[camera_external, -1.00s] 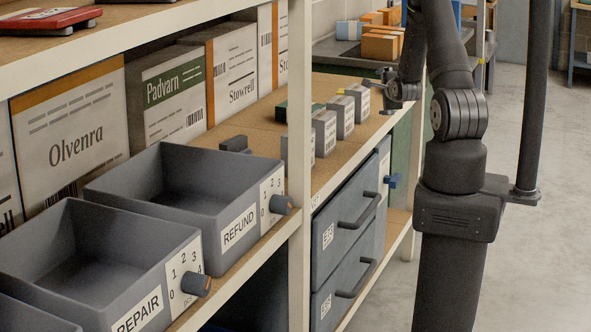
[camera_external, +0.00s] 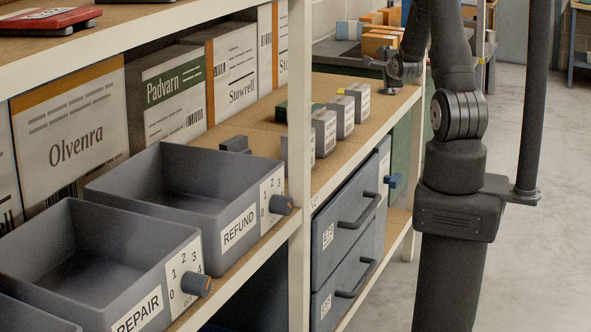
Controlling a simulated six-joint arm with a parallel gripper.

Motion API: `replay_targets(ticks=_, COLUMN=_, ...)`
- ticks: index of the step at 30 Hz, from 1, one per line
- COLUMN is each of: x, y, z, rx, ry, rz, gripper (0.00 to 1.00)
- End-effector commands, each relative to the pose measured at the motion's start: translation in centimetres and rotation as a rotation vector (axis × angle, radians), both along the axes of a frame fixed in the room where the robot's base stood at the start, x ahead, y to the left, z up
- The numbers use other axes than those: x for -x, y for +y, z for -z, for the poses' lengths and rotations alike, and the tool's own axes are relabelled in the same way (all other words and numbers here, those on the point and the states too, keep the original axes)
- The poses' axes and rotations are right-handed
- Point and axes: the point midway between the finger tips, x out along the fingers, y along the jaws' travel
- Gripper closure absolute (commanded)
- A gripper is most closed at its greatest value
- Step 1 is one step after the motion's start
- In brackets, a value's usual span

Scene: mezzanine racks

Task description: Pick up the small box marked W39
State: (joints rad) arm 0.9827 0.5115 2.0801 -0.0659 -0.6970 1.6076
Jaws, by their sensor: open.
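Several small grey-white boxes stand in a row on the wooden shelf: the far box (camera_external: 358,102), one nearer (camera_external: 341,117), another nearer (camera_external: 324,132), and a partly hidden one (camera_external: 286,148) behind the rack post. Their labels are too small to read, so I cannot tell which is W39. My gripper (camera_external: 391,88) is open, just right of and beyond the far box, apart from it and low over the shelf. Its fingers are small and dark, and I see nothing held in it.
A rack post (camera_external: 299,190) stands in front of the row. Grey bins marked REFUND (camera_external: 215,222) and REPAIR (camera_external: 140,285) are at left. Drawers (camera_external: 345,215) with handles hang below the shelf. Large cartons (camera_external: 170,95) line the back.

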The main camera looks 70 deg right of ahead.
Motion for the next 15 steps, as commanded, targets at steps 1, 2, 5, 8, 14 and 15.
replay_targets(ticks=1, x=0.0, y=0.0, z=-1.1, rx=0.004, ry=-0.003, rz=0.0, gripper=0.0)
replay_targets(ticks=2, x=0.0, y=0.0, z=-1.6, rx=0.005, ry=-0.004, rz=0.0, gripper=0.0)
replay_targets(ticks=5, x=0.0, y=0.0, z=-3.1, rx=0.004, ry=-0.002, rz=0.0, gripper=0.0)
replay_targets(ticks=8, x=-1.0, y=-0.9, z=-3.3, rx=0.002, ry=0.038, rz=-0.018, gripper=0.0)
replay_targets(ticks=14, x=-4.1, y=-3.7, z=-2.6, rx=0.007, ry=0.189, rz=-0.086, gripper=0.0)
replay_targets(ticks=15, x=-4.8, y=-4.3, z=-2.4, rx=0.009, ry=0.223, rz=-0.102, gripper=0.0)
